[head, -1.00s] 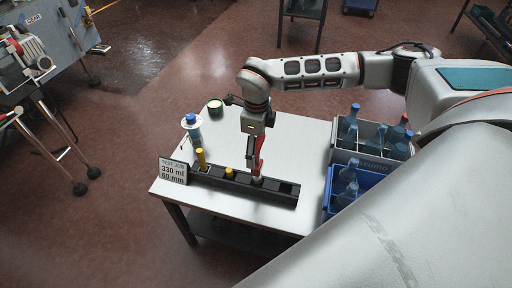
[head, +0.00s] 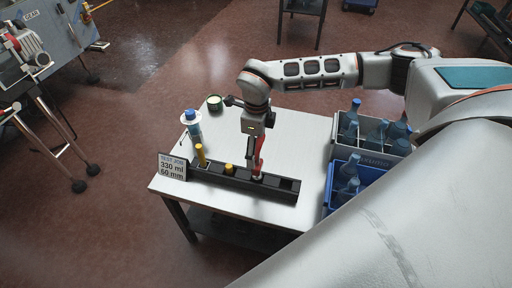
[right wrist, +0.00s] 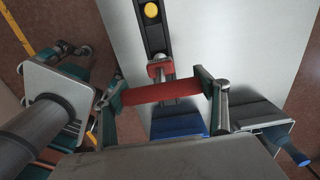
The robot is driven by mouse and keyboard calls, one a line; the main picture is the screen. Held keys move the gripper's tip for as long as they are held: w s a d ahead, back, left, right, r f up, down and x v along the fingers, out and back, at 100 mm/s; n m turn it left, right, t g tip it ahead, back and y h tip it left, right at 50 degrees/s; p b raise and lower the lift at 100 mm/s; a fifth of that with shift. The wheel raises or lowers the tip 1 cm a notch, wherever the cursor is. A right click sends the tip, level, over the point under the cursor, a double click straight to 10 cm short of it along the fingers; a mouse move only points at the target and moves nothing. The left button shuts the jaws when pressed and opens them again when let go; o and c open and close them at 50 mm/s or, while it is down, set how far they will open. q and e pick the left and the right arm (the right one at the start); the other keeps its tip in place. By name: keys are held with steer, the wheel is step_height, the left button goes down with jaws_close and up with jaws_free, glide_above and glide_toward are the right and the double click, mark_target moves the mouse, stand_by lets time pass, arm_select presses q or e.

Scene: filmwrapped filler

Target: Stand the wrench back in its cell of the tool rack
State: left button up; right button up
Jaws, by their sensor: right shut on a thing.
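The black tool rack (head: 212,182) lies along the front of the white table. A yellow-handled tool (head: 201,155) stands tilted in its left part and a short yellow-topped tool (head: 229,169) sits in a middle cell. My right gripper (head: 254,150) is above the rack, shut on the red wrench (head: 259,152). The wrench hangs roughly upright with its metal end at the rack, right of the short yellow tool. I cannot tell how deep it sits. In the right wrist view the red wrench (right wrist: 160,91) lies between the fingers. My left gripper is not in view.
A sign (head: 172,167) stands at the rack's left end. A blue-capped bottle (head: 192,122) and a round tin (head: 214,103) stand behind. A grey crate (head: 372,158) and a blue crate (head: 331,196) with bottles are at right. The table between rack and crates is clear.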

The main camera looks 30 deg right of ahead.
steer(key=shift+f+b, duration=0.6)
steer(key=shift+f, duration=0.75)
steer(key=o, duration=1.9)
steer(key=shift+c, duration=0.2)
step_height(320, 180, up, 12)
